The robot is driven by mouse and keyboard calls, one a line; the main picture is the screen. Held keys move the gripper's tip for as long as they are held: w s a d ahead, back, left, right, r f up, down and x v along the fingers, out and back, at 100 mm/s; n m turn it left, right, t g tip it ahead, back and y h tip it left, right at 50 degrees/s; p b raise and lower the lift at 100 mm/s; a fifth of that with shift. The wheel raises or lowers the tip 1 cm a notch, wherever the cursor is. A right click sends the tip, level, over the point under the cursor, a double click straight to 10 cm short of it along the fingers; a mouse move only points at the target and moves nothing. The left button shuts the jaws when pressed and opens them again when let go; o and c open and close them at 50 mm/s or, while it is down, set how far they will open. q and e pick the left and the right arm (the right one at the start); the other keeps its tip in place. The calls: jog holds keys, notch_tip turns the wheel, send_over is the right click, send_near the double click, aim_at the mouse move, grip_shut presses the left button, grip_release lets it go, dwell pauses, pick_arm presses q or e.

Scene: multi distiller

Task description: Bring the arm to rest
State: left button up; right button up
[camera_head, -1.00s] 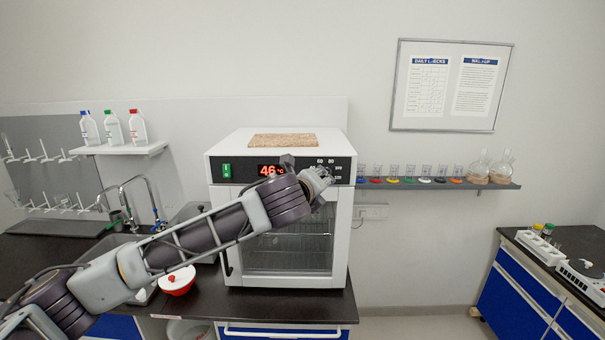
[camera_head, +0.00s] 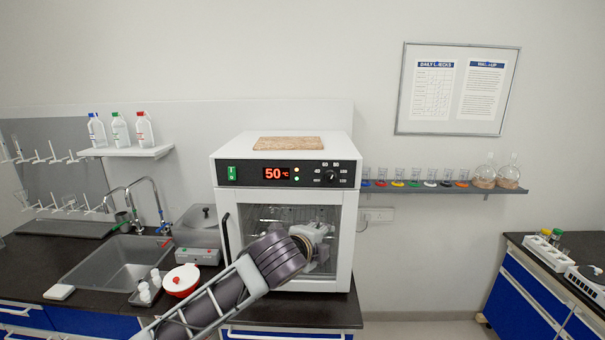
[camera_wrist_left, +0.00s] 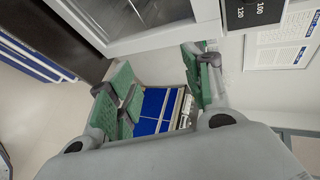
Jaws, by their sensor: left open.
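My left arm comes in from the bottom of the head view. My left gripper (camera_head: 318,238) is in front of the glass door of the white oven (camera_head: 352,215), below its control panel. In the left wrist view, the gripper (camera_wrist_left: 163,82) shows its green-padded fingers spread apart with nothing between them. The oven door looks closed, and the display (camera_head: 277,173) reads 50 °C. A round black knob (camera_head: 331,176) is at the right of the panel. The wrist partly hides the lower door. My right gripper is not in view.
A red bowl with a white lid (camera_head: 181,280) stands on the counter beside the sink (camera_head: 117,262). A shelf (camera_head: 440,188) with beakers and flasks is right of the oven. Floor is open between the oven bench and the blue cabinet (camera_head: 515,295).

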pick_arm(q)
jog(key=s+a+f+n+g+y, duration=0.1)
jog(key=s+a+f+n, duration=0.3)
jog(key=f, duration=0.2)
jog(key=s+a+f+n+g+y, duration=0.1)
jog(key=s+a+f+n+g, duration=0.1)
jog(key=s+a+f+n, duration=0.4)
jog(key=s+a+f+n+g, duration=0.1)
jog(key=s+a+f+n, duration=0.15)
jog(key=f, duration=0.45)
jog(key=s+a+f+n+g+y, duration=0.35)
jog(key=s+a+f+n, duration=0.55)
jog(key=s+a+f, duration=0.6)
jog(key=s+f+g+b, duration=0.2)
jog(key=s+f, duration=0.1)
jog(key=f, duration=3)
jog(key=s+a+f+b, duration=0.2)
jog(key=s+a+f, duration=0.1)
jog(key=s+f, duration=1.8)
jog(key=shift+s+m+g, duration=0.35)
jog(key=shift+s+g, duration=0.1)
jog(key=shift+s, duration=0.25)
